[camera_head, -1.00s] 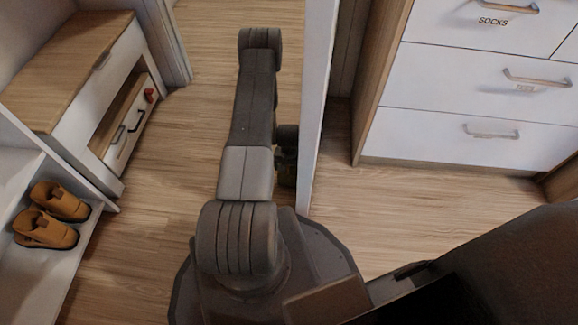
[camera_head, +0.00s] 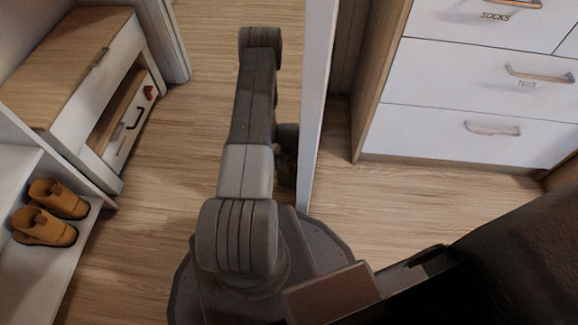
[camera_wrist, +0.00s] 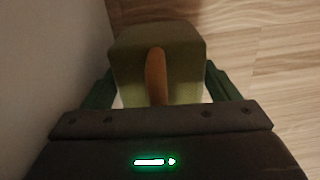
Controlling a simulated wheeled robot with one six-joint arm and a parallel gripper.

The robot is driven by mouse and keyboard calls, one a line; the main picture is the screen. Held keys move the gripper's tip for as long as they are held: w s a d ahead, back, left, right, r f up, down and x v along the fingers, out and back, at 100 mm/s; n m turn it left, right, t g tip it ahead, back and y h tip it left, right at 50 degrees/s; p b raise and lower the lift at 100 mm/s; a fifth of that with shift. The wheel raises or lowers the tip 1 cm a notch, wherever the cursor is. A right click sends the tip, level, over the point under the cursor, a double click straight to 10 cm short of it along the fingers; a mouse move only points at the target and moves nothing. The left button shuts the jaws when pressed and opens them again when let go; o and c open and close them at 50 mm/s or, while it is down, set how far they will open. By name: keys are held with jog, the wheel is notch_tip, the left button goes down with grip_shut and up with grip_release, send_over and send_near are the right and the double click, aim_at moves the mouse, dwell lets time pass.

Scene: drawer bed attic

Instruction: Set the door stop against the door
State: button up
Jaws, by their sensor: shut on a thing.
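The door stop (camera_wrist: 190,55) is a dull green block with an orange-brown strap or handle on its near face. My gripper (camera_wrist: 158,90) is shut on it, with a green finger on either side in the wrist view. The door (camera_head: 318,100) shows as a tall white panel, nearly edge-on, right of my arm in the head view. A plain pale surface, probably the door, fills the left of the wrist view, close beside the block. I cannot tell whether they touch, or whether the block rests on the floor. My arm mostly hides the gripper in the head view.
A white dresser (camera_head: 470,85) with labelled drawers stands right of the door. A wood-topped bench (camera_head: 65,60) and a shelf with brown shoes (camera_head: 45,225) stand at left. Wooden floor (camera_head: 165,170) is clear between the bench and my arm.

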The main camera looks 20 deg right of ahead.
jog(key=shift+f+b, duration=0.3)
jog(key=o, duration=1.7)
jog(key=shift+o, duration=0.3)
notch_tip(320, 180, up, 14)
jog(key=p, duration=0.4)
jog(key=shift+p, duration=0.4)
jog(key=shift+f, duration=0.15)
notch_tip(320, 180, down, 14)
jog(key=b, duration=0.5)
jog(key=shift+r+p, duration=0.35)
